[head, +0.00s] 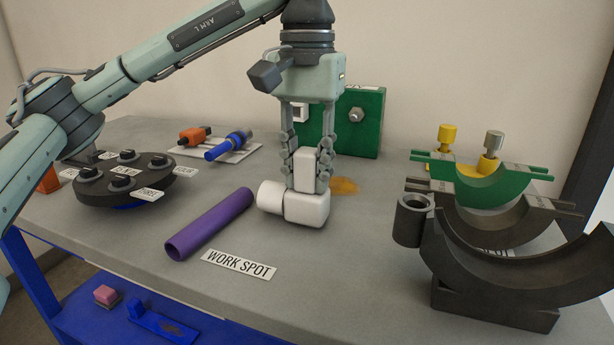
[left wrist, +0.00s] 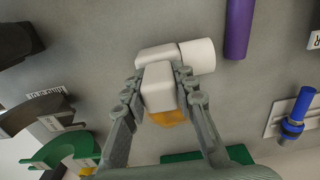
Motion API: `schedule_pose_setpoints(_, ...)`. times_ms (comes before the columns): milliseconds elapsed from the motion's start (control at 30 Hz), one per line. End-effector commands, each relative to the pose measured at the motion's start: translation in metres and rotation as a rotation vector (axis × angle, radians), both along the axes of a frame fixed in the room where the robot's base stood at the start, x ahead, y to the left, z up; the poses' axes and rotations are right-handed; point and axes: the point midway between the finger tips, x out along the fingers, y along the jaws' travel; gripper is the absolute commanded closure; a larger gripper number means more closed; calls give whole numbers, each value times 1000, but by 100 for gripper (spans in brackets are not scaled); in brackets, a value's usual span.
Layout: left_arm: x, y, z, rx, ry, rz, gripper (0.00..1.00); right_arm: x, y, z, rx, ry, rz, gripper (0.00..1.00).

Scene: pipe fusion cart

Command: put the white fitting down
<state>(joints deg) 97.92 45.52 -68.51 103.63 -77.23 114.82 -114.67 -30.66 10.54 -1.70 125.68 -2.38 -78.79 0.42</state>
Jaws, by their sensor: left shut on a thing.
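The white fitting (head: 306,208) has a blocky body, a round stub toward the left and an upright block on top. My left gripper (head: 308,180) points down and is shut on the upright block of the fitting. In the left wrist view, the fitting (left wrist: 160,88) sits between the fingertips of the gripper (left wrist: 160,90). The fitting is at or just above the grey table top; I cannot tell if it touches. My right gripper is not in view.
A purple pipe (head: 210,224) lies left of the fitting, behind the WORK SPOT label (head: 239,264). A green box (head: 360,122) stands behind. A dark round rack (head: 122,182) is at left. Green and dark half-round clamps (head: 490,185) stand at right.

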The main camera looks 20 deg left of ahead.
Motion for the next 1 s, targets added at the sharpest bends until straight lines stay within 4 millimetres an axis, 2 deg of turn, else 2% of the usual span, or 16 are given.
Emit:
schedule_pose_setpoints(500, 0, 0, -9, -1, -1, -1, 100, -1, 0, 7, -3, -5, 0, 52)
schedule_pose_setpoints(533, 0, 0, -8, -1, -1, -1, 70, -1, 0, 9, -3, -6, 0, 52)
schedule_pose_setpoints(667, 0, 0, -8, -1, -1, -1, 53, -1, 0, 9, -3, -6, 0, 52)
schedule_pose_setpoints(1000, 0, 0, -5, -1, -2, -1, 53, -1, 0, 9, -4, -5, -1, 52)
